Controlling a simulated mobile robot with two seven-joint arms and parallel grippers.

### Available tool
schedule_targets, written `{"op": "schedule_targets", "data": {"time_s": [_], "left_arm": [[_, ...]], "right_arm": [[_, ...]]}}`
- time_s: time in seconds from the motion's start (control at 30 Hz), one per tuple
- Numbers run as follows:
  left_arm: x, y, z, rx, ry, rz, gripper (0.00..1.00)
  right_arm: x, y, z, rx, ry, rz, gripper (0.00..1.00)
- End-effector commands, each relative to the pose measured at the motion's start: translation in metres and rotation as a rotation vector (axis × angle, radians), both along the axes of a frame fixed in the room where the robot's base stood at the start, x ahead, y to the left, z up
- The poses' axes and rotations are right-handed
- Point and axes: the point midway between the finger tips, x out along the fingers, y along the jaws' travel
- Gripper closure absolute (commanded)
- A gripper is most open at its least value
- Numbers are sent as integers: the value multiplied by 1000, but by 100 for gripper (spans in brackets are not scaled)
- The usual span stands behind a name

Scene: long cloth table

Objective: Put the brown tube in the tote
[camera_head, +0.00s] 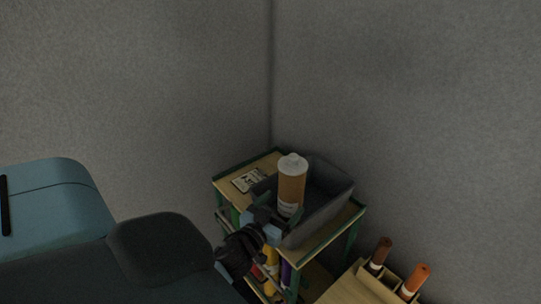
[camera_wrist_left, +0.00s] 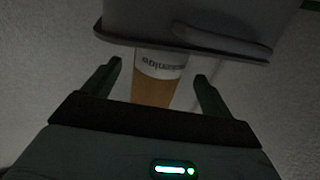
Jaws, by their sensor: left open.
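The brown tube (camera_head: 291,186), tan-brown with a white cap and a white band low down, stands roughly upright within the grey tote (camera_head: 325,208). In the left wrist view the brown tube (camera_wrist_left: 152,92) appears upside down, and the tote's rim (camera_wrist_left: 180,44) hides its lower end. My left gripper (camera_head: 264,218) is at the tote's near left side. Its fingers (camera_wrist_left: 158,82) are open, one on each side of the tube, with gaps visible. Whether the tube rests on the tote floor is hidden. My right gripper is not in view.
The tote stands on a small green-framed shelf cart (camera_head: 231,178) in a wall corner. A flat printed card (camera_head: 248,180) lies beside it. Coloured items sit on the lower shelf. At right, a wooden holder (camera_head: 378,281) carries a dark brown tube (camera_head: 380,254) and an orange tube (camera_head: 415,280).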

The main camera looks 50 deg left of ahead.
Motion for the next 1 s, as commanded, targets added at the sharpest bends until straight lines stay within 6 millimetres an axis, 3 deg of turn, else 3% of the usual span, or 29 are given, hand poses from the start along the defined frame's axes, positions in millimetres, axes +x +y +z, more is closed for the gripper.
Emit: {"op": "schedule_targets", "data": {"time_s": [0.1, 0.3, 0.8, 0.9, 1.0], "left_arm": [[-22, -4, -2, -3, 4, 0, 15], [-44, -8, -1, -2, 2, 0, 15], [-51, -10, -1, 0, 2, 0, 15], [-60, -15, -15, -2, 42, -6, 15], [-86, -32, -53, -6, 157, -28, 15]], "right_arm": [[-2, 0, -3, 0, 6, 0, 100], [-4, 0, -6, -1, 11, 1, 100], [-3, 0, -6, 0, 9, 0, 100], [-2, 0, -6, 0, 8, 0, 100], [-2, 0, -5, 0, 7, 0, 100]]}}
